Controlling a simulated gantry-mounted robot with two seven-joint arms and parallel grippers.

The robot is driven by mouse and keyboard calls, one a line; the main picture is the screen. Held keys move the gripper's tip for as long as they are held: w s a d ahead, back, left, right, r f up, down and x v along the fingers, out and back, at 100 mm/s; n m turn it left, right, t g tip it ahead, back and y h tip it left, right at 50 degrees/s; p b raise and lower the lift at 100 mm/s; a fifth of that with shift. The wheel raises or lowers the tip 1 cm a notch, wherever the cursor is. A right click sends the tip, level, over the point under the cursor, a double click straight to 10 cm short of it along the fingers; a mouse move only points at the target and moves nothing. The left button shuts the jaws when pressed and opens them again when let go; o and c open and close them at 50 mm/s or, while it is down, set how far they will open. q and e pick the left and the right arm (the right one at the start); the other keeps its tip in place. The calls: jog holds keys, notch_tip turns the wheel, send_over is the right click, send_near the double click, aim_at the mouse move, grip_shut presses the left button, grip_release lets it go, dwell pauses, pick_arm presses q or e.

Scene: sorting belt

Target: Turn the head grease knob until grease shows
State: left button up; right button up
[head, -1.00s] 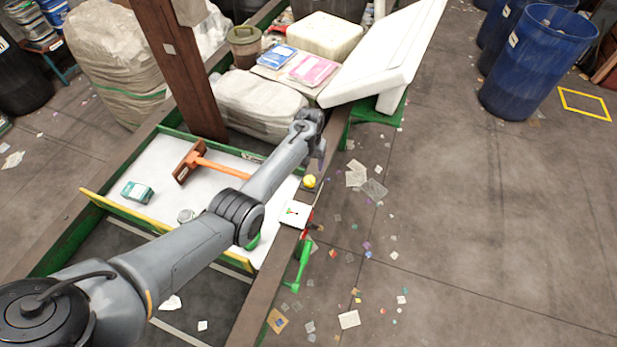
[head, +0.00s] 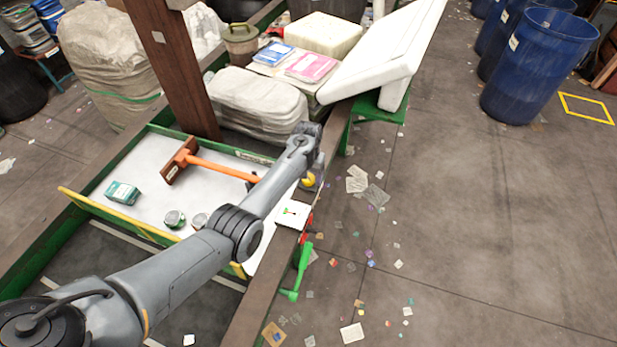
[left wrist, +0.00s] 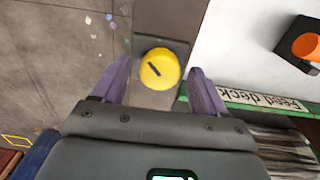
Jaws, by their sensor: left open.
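The grease knob (left wrist: 159,69) is a round yellow knob with a dark slot across its face, on a dark plate on the brown rail. In the head view the knob (head: 308,180) is partly hidden by my left gripper (head: 316,172). In the left wrist view my left gripper (left wrist: 155,84) is open, with one purple finger on each side of the knob. Gaps show between the fingers and the knob, so it is not held. No grease can be made out. My right gripper is not in view.
A white card (head: 293,214) and a green lever (head: 299,270) sit along the rail near the knob. An orange-handled scraper (head: 215,167), a teal box (head: 123,192) and a small tin (head: 175,219) lie on the white deck (head: 150,165). Blue barrels (head: 535,65) stand at the right.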

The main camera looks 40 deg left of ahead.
pick_arm(q)
jog(key=c, duration=1.1)
jog(key=shift+o, duration=0.2)
jog(key=shift+r+m+p, duration=0.1)
jog(key=shift+m+p, duration=0.35)
jog(key=shift+m, duration=0.15)
jog(key=shift+m+p, duration=0.5)
jog(key=shift+m, duration=0.5)
jog(key=shift+m+p, duration=0.4)
jog(key=shift+m, duration=1.4)
